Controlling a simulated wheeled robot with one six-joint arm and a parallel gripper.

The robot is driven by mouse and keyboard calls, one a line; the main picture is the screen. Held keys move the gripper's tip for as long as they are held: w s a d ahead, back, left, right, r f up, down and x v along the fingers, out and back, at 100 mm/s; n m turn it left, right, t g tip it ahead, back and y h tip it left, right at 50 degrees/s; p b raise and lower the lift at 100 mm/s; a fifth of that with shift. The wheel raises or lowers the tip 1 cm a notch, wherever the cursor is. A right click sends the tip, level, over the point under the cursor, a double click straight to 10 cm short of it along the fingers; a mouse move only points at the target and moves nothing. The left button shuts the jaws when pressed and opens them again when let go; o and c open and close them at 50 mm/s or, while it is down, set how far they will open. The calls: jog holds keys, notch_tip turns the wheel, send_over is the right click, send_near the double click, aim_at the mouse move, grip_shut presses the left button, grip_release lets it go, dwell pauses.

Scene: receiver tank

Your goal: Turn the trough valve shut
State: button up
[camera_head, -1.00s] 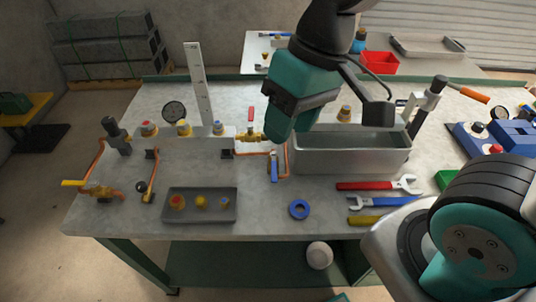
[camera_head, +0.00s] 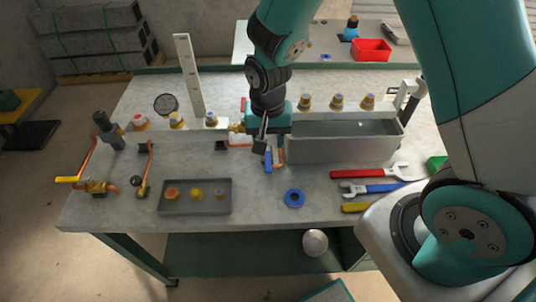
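The metal trough (camera_head: 345,150) stands at the right of the middle of the bench. By its left end a blue lever (camera_head: 268,162) hangs down beside a copper pipe (camera_head: 280,150). A brass valve body (camera_head: 236,127) with a red upright lever (camera_head: 243,105) sits just left of my gripper. The view does not show which lever is the trough valve's. My gripper (camera_head: 261,147) points down right above the blue lever, close to it. Contact cannot be made out. My gripper and wrist hide part of the piping, and the finger gap is unclear.
A grey tray (camera_head: 195,209) with capped fittings and a blue ring (camera_head: 294,198) lie in front. Red (camera_head: 365,173) and blue (camera_head: 372,188) wrenches lie to the right. A yellow-handled valve (camera_head: 92,186) is at far left. A tall white gauge strip (camera_head: 189,75) stands behind.

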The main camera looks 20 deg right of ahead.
aim_at(268, 161)
notch_tip(268, 161, down, 7)
jog(key=shift+p, duration=0.4)
grip_shut()
